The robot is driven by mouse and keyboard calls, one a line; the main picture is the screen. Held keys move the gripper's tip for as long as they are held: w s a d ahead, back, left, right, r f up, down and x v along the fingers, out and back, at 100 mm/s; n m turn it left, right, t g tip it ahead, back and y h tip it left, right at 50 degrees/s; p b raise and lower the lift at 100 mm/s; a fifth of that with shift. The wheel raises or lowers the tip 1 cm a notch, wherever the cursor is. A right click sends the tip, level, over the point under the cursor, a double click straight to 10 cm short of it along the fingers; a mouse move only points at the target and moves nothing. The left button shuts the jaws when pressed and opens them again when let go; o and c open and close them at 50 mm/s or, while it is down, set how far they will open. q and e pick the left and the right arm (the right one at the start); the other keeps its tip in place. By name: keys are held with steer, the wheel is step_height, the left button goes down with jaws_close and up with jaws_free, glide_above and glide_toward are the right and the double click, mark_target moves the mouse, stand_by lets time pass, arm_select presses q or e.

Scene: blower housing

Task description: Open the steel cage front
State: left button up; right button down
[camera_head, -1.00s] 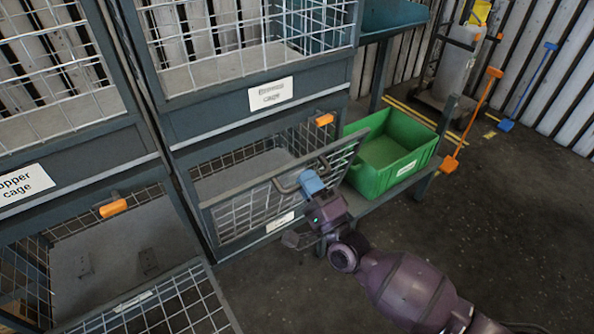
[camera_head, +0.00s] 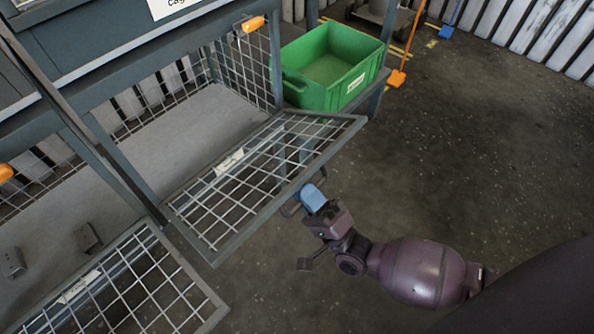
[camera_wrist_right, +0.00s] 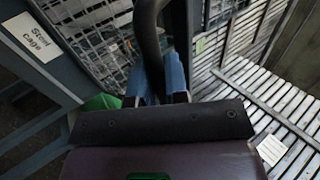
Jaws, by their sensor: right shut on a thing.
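The steel cage front (camera_head: 245,190) is a grey-framed wire mesh panel. It is swung down and outward to roughly level, hinged along its lower edge at the cage (camera_head: 190,135). The cage behind it is open, with a bare grey floor. My right gripper (camera_head: 311,198), with blue fingers, is at the panel's outer edge, shut on its bar handle (camera_head: 290,210). In the right wrist view the dark handle (camera_wrist_right: 150,45) runs between the blue fingers (camera_wrist_right: 158,85). My left gripper is not in view.
A green bin (camera_head: 330,70) stands on a shelf just right of the cage. Another lowered mesh front (camera_head: 130,285) is at lower left, beside a compartment holding small dark blocks (camera_head: 87,238). Orange latches (camera_head: 253,24) sit on the frame.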

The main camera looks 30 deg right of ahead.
arm_select(q)
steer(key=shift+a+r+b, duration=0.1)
steer(key=shift+b, duration=0.2)
arm_select(e)
step_height(320, 180, down, 11)
steer(key=s+t+y, duration=0.1)
steer(key=t, duration=0.2)
steer(key=shift+s+d+f, duration=0.2)
stand_by(0.4)
steer(key=c, duration=1.1)
jaws_free()
steer(key=shift+c, duration=0.2)
steer(key=shift+r, duration=0.1)
